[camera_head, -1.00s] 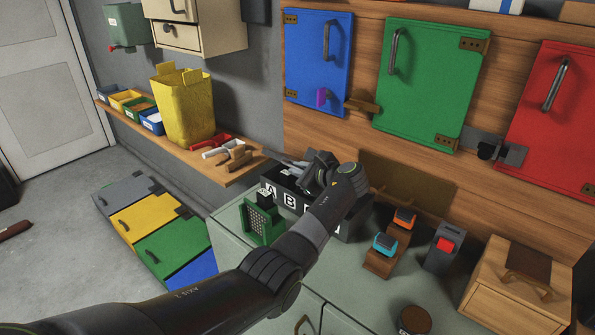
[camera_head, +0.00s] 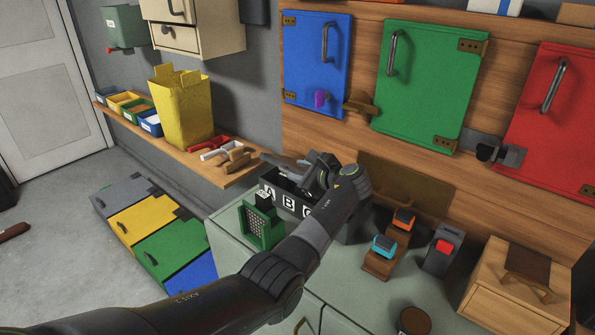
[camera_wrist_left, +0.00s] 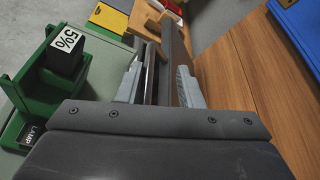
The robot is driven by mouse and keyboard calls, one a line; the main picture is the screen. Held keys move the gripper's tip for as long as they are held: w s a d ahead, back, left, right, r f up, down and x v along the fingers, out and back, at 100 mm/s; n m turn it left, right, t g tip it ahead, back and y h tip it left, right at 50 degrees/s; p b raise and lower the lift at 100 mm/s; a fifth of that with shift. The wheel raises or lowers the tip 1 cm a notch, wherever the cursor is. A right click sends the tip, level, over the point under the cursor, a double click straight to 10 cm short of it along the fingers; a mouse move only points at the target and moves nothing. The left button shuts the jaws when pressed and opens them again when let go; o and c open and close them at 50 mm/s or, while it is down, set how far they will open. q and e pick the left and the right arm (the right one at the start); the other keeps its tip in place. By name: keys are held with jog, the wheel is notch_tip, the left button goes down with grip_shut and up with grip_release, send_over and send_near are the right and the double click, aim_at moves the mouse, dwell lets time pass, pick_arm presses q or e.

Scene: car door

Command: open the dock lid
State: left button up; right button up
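A black box with white letter tags A, B and a partly covered third (camera_head: 287,197) stands on the grey-green bench. It appears to be the dock; I cannot clearly make out its lid. My left gripper (camera_head: 297,163) is over the box's back part, fingers pointing left, and my forearm covers its right side. In the left wrist view, the gripper's two grey fingers (camera_wrist_left: 158,86) are apart, with dark upright panel edges between them. I cannot tell whether the fingers touch these panels. My right gripper is not in view.
A green stand (camera_head: 262,227) with a black block is close to the box's front left. Orange and blue-topped blocks (camera_head: 384,246), a grey red-button box (camera_head: 443,247) and a wooden box (camera_head: 510,290) stand right. A shelf (camera_head: 225,178) with tools is behind left.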

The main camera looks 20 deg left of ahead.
pick_arm(q)
jog(key=b+v, duration=0.2)
jog(key=v, duration=1.4)
jog(key=shift+d, duration=0.15)
